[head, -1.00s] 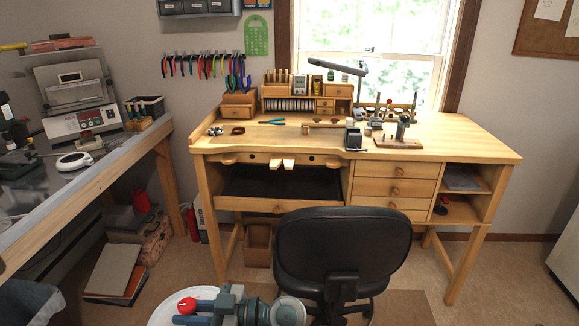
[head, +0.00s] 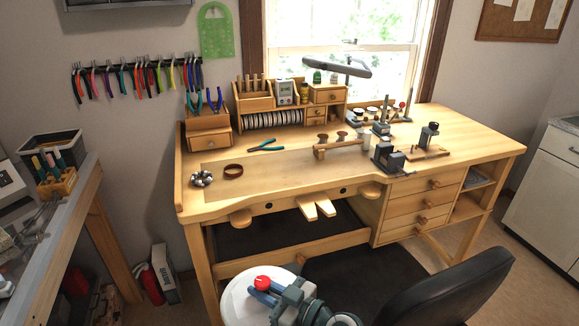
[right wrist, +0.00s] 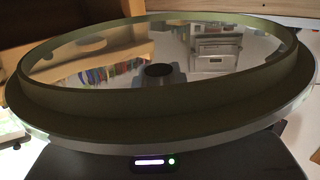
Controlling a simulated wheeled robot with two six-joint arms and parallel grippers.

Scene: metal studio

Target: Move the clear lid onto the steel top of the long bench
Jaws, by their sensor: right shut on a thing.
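The clear lid (head: 237,296) is a round pale disc with a red knob (head: 262,282), low in the head view. My right gripper (head: 268,291) is shut on it at the knob. In the right wrist view the lid's broad round rim (right wrist: 160,118) fills most of the picture, and its clear face mirrors the room. The lid is held up in front of the wooden workbench. The steel top (head: 62,212) of the long bench is at the left edge of the head view, apart from the lid and only partly in view. My left gripper is out of view.
The wooden workbench (head: 330,185) with pliers and small tools stands ahead. A black chair (head: 450,290) is close at the right. A wooden tool holder (head: 58,186) and loose tools occupy the visible steel top. A red fire extinguisher (head: 150,284) stands below, between the benches.

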